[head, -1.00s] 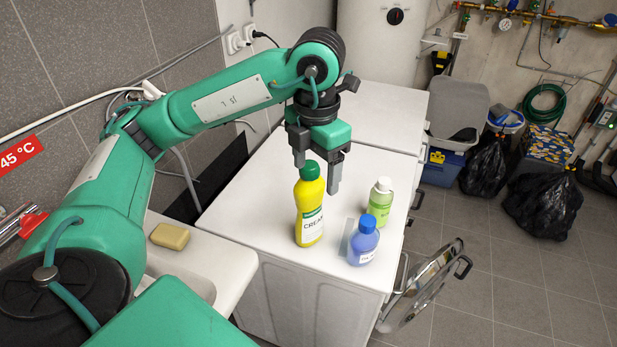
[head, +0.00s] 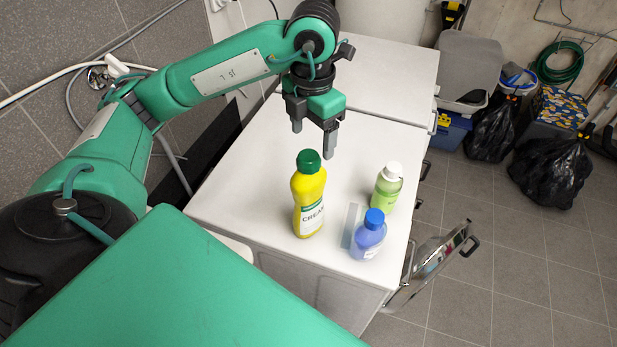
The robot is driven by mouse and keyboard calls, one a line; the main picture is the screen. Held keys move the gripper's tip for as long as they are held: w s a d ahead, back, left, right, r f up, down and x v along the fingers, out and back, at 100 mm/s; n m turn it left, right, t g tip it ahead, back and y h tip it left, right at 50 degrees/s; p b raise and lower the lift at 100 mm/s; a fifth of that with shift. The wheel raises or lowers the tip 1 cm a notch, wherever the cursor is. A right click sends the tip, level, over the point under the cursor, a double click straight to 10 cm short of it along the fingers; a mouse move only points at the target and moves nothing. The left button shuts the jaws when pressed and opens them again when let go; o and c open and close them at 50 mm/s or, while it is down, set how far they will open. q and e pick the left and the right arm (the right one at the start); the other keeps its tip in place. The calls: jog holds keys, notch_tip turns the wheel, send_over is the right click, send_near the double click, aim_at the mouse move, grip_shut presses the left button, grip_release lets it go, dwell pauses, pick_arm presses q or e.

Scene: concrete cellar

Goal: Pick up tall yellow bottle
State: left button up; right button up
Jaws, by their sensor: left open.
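The tall yellow bottle (head: 309,196) with a green cap stands upright on the white machine top (head: 250,200); its label reads "CREAM". My left gripper (head: 312,142) is open and empty, its two grey fingers pointing down. In the picture its fingertips show just above and behind the bottle's cap, apart from it. How far off they are in depth is hard to tell. My right gripper is not in view.
A blue bottle (head: 367,238) with a clear panel beside it and a green bottle with a white cap (head: 387,188) stand to the right of the yellow one. The white top behind is clear.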

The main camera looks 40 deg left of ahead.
aim_at(311, 154)
pick_arm(q)
notch_tip(311, 154, down, 2)
jog(key=shift+f, duration=0.1)
jog(key=shift+s+f, duration=0.1)
jog(key=shift+f, duration=0.65)
jog(key=shift+s+f+p, duration=0.1)
jog(key=shift+f+p, duration=0.2)
jog(key=shift+p, duration=0.2)
jog(key=f, duration=0.1)
jog(key=f+p, duration=0.1)
jog(key=shift+s+f, duration=0.35)
jog(key=shift+f, duration=0.05)
jog(key=shift+f+p, duration=0.35)
jog(key=shift+f, duration=0.4)
jog(key=shift+w, duration=0.1)
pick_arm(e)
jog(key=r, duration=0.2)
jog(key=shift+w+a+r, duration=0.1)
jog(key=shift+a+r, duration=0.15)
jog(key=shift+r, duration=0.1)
pick_arm(q)
jog(key=shift+c, duration=0.2)
grip_shut()
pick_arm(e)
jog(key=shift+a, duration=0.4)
